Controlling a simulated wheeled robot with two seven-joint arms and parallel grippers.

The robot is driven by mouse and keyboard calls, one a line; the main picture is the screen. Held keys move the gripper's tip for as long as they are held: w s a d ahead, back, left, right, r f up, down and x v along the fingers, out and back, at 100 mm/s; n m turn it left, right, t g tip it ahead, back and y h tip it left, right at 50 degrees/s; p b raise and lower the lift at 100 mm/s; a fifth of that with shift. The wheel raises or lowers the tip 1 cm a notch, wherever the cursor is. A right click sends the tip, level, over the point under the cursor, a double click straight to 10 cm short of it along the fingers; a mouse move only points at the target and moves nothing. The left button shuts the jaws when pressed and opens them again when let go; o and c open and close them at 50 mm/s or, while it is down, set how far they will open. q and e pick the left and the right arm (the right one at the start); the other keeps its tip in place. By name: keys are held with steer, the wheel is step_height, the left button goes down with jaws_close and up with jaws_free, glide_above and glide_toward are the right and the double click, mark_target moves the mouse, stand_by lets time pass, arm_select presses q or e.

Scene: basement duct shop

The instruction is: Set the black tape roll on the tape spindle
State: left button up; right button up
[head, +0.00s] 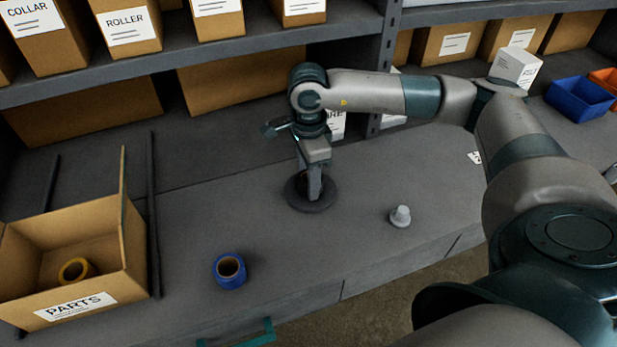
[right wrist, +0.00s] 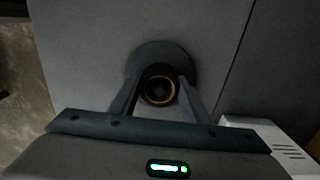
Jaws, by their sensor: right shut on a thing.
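My right gripper (head: 314,194) points down over the bench and is shut on the black tape roll. In the right wrist view the black tape roll (right wrist: 160,72) sits between the fingers (right wrist: 160,98), with a tan ring around its dark centre. A wide, dark round base (head: 299,199), seemingly the tape spindle's, lies on the bench directly below; it also shows in the right wrist view (right wrist: 184,60). The fingers hide much of the roll in the head view. I cannot tell whether the roll touches the base. My left gripper is not in view.
A small grey knob-like piece (head: 400,216) stands right of the base. A blue tape roll (head: 229,271) is at the front left. A PARTS box (head: 98,299) holds a yellow roll (head: 76,270). Dark rods stand beside it. Shelves with cartons (head: 128,28) run behind.

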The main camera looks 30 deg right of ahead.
steer(key=shift+f, duration=0.15)
steer(key=o, duration=0.8)
steer(key=shift+r+p, duration=2.15)
steer(key=shift+r, duration=3.45)
